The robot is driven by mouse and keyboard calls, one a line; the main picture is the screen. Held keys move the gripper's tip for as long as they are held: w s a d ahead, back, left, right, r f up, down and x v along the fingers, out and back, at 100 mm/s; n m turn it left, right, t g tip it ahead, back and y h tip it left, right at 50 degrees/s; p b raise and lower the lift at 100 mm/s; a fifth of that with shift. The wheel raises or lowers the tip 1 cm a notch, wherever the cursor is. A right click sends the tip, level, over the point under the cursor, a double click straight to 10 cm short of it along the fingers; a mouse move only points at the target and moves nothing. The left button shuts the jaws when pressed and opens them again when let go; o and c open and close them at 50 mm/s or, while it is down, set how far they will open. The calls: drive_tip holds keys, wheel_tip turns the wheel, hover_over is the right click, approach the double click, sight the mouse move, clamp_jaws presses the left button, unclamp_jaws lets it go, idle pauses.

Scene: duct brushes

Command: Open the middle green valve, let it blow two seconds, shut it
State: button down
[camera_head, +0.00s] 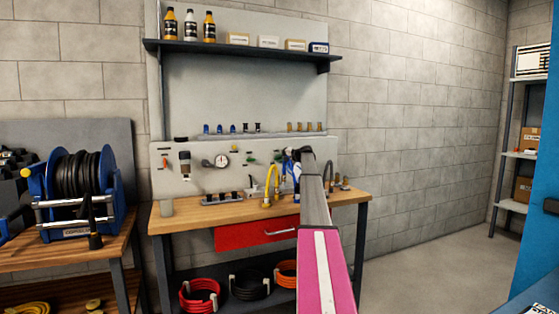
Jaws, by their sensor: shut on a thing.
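A pale valve panel (215,178) stands at the back of the wooden workbench. Small green valve handles show on it, one right of the gauge (250,161) and one (278,156) close to my gripper. I cannot tell which is the middle one. My gripper (287,156) is at the panel's right part, at the end of my outstretched arm. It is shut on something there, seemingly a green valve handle. The fingers and the grip are small and partly hidden by my arm. I cannot see whether the valve is open or shut.
A round gauge (221,160) sits on the panel. Yellow (269,188) and blue hose ends hang close below my gripper. The bench top (185,222) holds small fittings; a shelf (240,48) with bottles is above. A hose reel (85,190) stands left. Floor right of the bench is clear.

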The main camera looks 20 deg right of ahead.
drive_tip(key=n+g+h, duration=0.1)
drive_tip(key=h, duration=0.1)
drive_tip(key=n+h, duration=0.2)
drive_tip(key=shift+a+r+g+h, duration=0.2)
drive_tip(key=shift+g+h, duration=0.1)
drive_tip(key=shift+g, duration=0.1)
drive_tip(key=n+h, duration=0.2)
drive_tip(key=h, duration=0.1)
drive_tip(key=shift+s, duration=0.1)
drive_tip(key=shift+a+n+h, duration=0.1)
drive_tip(key=shift+n+h, duration=0.5)
drive_tip(key=shift+h, duration=0.6)
drive_tip(key=c, duration=1.1)
unclamp_jaws()
drive_tip(key=shift+c, duration=0.2)
drive_tip(key=v, duration=1)
drive_tip(key=shift+r, duration=0.4)
drive_tip(key=shift+s+a, duration=0.1)
drive_tip(key=shift+s, duration=0.1)
